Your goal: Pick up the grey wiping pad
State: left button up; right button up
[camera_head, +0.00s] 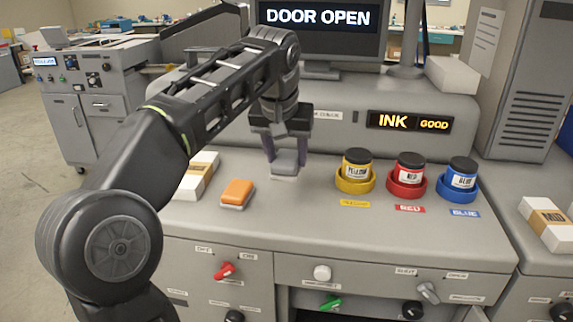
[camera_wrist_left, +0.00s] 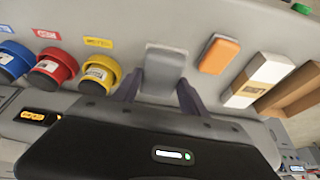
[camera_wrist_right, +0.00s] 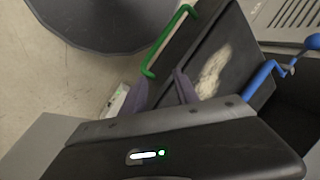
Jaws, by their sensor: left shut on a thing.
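The grey wiping pad (camera_head: 286,168) is between the fingers of my left gripper (camera_head: 287,150), over the light grey counter. The left gripper is shut on it from above. The pad also shows between the fingers in the left wrist view (camera_wrist_left: 164,66). I cannot tell whether its underside touches the counter. My right gripper (camera_wrist_right: 165,92) shows only in its own wrist view. Its two fingers stand apart with no held thing visible between them.
An orange sponge (camera_head: 237,193) and a white banded block (camera_head: 198,175) lie left of the pad. Yellow (camera_head: 355,170), red (camera_head: 408,175) and blue (camera_head: 458,180) ink jars stand in rings to the right. A dark tray (camera_wrist_right: 222,60) with a pale smear lies beyond my right gripper.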

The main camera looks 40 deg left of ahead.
pick_arm(q)
jog(key=shift+r, duration=0.1)
dwell(0.5)
jog(key=o, duration=0.8)
jog(key=shift+c, duration=0.2)
jog(key=c, duration=0.6)
jog(key=shift+o, duration=0.2)
